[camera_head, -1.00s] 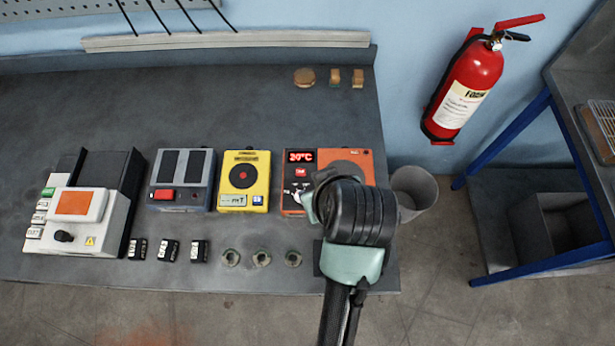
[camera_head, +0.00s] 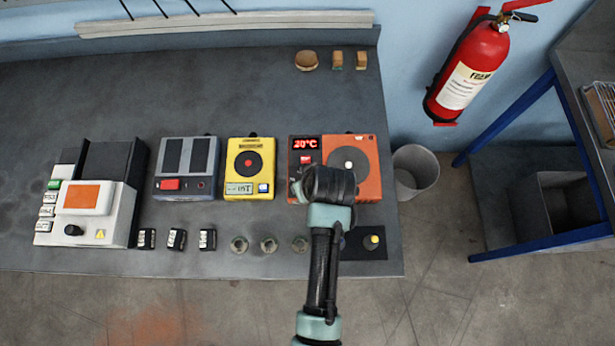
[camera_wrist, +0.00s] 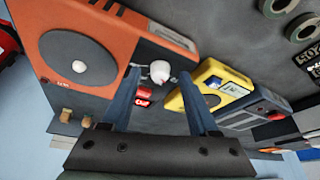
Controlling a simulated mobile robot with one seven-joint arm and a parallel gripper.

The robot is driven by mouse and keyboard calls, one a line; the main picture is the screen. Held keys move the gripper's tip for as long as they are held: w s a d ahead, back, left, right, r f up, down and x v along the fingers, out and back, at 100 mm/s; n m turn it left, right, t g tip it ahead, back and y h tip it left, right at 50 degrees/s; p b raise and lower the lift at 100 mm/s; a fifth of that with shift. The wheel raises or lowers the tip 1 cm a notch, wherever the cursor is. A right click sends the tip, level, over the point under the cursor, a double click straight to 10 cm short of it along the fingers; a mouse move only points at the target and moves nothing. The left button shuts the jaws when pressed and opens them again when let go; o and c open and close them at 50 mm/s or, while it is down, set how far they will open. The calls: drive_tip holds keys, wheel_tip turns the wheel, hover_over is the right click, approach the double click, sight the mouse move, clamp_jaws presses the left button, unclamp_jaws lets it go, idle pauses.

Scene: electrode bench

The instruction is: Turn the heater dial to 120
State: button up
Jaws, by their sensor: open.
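The orange heater (camera_head: 369,187) sits at the right end of the bench, with a round grey plate and a lit red display (camera_head: 304,144) ending in °C; its digits are too small to read surely. Its pale dial (camera_wrist: 160,71) shows in the wrist view on the dark front panel, beside a red button (camera_wrist: 142,94). My gripper (camera_wrist: 161,76) is open, with its two blue fingers apart and the dial between their tips in that view. I cannot tell whether they touch it. In the head view my wrist hides most of the dial and the fingertips.
A yellow device (camera_head: 250,183) and a grey device (camera_head: 187,182) stand left of the heater. Several small rings and black blocks (camera_head: 177,240) lie along the front. A bin (camera_head: 415,172) stands right of the bench. The bench behind the devices is mostly clear.

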drive_tip(key=shift+w+f, duration=0.15)
drive_tip(key=shift+f, duration=0.1)
clamp_jaws()
